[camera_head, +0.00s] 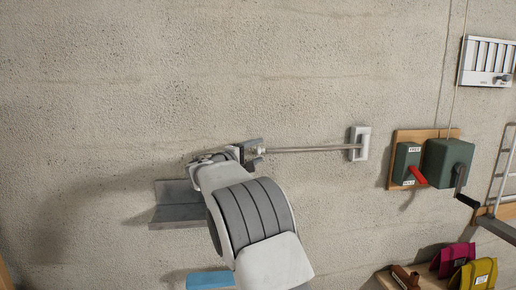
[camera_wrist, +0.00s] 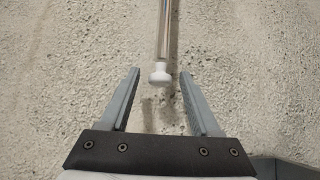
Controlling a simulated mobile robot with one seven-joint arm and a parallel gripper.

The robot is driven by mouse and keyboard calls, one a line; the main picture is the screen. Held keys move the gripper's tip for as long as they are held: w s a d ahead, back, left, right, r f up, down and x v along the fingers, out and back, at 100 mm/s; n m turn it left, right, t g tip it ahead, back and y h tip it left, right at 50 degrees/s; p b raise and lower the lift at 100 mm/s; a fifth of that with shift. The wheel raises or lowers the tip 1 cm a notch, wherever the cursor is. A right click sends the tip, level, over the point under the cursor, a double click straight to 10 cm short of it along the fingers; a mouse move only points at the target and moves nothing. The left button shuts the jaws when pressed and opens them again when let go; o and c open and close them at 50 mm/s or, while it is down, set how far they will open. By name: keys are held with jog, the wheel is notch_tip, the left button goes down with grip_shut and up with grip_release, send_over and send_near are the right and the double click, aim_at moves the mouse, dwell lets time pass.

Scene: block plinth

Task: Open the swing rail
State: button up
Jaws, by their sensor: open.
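The swing rail (camera_head: 312,149) is a thin metal bar running level along the concrete wall. Its right end meets a white wall bracket (camera_head: 365,143). Its left end is at my gripper (camera_head: 254,152), which partly hides it. In the wrist view the rail (camera_wrist: 165,35) comes down from the top and ends in a white knob (camera_wrist: 160,78). My gripper (camera_wrist: 159,72) is open, with one finger on each side of the knob. Gaps show between the knob and both fingers, and nothing is held.
A grey ledge (camera_head: 178,214) is on the wall left of my arm. To the right are a board with a red lever (camera_head: 417,174), a green box (camera_head: 447,162) with a crank, and a metal rack (camera_head: 503,170). Coloured pouches (camera_head: 473,274) sit lower right. The wall above is clear.

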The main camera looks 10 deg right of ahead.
jog(key=shift+w+d, duration=0.35)
grip_shut()
dwell(1.3)
